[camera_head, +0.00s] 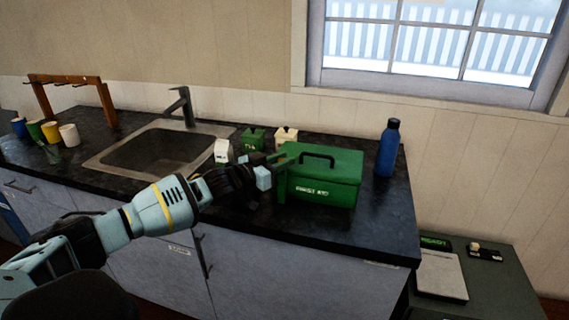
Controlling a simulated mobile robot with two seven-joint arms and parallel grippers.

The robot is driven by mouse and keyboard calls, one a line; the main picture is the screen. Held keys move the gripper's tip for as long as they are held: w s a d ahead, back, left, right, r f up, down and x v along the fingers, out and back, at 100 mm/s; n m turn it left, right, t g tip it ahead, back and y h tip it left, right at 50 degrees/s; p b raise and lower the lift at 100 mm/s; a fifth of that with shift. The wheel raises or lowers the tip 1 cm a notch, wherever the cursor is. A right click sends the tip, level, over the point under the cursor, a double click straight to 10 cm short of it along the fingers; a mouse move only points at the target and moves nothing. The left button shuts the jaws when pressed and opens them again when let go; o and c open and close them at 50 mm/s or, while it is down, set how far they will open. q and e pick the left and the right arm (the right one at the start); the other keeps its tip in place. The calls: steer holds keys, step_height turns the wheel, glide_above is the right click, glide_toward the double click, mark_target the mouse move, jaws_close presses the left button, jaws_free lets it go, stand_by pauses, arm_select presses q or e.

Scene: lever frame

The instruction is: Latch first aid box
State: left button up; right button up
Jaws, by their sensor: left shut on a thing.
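The green first aid box (335,196) stands on the dark counter, right of the sink. Its lid looks down, with a black carry handle (318,157) on top and white lettering on its front. My left gripper (276,172) is at the box's left end, its arm coming in from the lower left. It is shut on a green part at that end, likely the box's latch. The fingertips and the exact hold are partly hidden and too small to make out. My right gripper is out of view.
A blue bottle (388,148) stands right of the box. Behind are a green canister (254,140) and a white one (287,137). A white carton (222,151) is by the sink (150,151). Several cups stand far left. The counter front right of the box is clear.

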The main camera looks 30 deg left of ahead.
arm_select(q)
steer(key=shift+a+r+m+g+h+b, duration=0.1)
steer(key=shift+m+g+h+b, duration=0.6)
steer(key=shift+h, duration=0.4)
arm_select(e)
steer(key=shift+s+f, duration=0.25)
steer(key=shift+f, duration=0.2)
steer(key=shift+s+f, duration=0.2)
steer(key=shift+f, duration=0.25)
arm_select(q)
steer(key=shift+r+m+h, duration=0.1)
steer(key=shift+m+h, duration=0.3)
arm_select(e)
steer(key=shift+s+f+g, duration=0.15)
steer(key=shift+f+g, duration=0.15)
arm_select(q)
steer(key=o, duration=0.9)
steer(key=shift+w, duration=0.1)
steer(key=shift+o, duration=0.2)
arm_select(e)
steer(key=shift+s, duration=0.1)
